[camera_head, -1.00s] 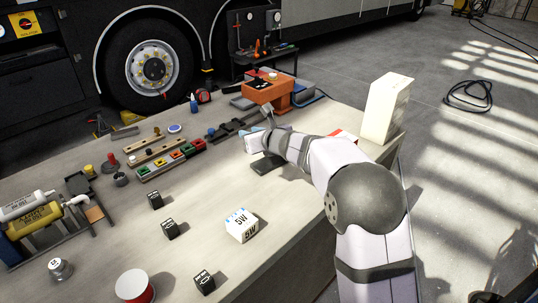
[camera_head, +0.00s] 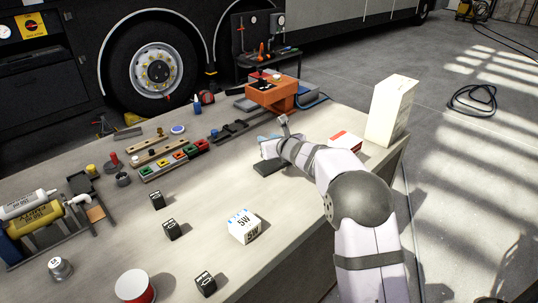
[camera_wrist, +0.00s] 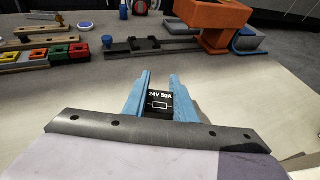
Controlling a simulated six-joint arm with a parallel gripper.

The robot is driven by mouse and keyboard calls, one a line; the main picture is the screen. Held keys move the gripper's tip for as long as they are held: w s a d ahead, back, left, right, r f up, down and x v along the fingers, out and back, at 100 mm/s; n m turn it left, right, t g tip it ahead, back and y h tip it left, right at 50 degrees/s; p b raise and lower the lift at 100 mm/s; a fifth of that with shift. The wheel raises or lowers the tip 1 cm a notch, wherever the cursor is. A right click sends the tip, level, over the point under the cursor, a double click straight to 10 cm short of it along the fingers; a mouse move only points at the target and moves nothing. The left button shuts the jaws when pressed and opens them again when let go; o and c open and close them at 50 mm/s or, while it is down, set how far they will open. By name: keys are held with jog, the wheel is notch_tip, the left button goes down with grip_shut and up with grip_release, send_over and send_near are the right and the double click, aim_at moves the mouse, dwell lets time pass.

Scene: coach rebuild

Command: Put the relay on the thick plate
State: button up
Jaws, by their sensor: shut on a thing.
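The relay (camera_wrist: 159,101) is a small black block marked "24V 50A" in the wrist view. My gripper (camera_wrist: 160,80) is shut on it, with a blue finger on each side. In the head view my gripper (camera_head: 267,140) is above the table's right part, and the relay is not clear there. A dark flat strip (camera_wrist: 181,46) with a raised dark plate (camera_wrist: 146,44) lies ahead of the gripper, apart from it. The strip also shows in the head view (camera_head: 236,129). I cannot tell for sure whether the raised piece is the thick plate.
An orange fixture (camera_head: 272,92) stands behind the strip. A rail of coloured blocks (camera_head: 172,162) lies left. A tall white box (camera_head: 391,110) and a red-and-white box (camera_head: 346,140) are by the arm. Several small black blocks and a 5W box (camera_head: 243,226) are nearer. The mid-table is clear.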

jog(key=shift+f+b, duration=0.55)
jog(key=shift+f, duration=1.4)
jog(key=shift+f, duration=0.2)
jog(key=o, duration=1)
jog(key=shift+o, duration=0.2)
jog(key=shift+r, duration=0.15)
jog(key=shift+r, duration=0.1)
jog(key=shift+s+d+r+b, duration=0.1)
jog(key=shift+s+d+b, duration=0.1)
jog(key=shift+s+b, duration=0.25)
jog(key=b+v, duration=0.3)
jog(key=v, duration=0.8)
jog(key=shift+d, duration=0.1)
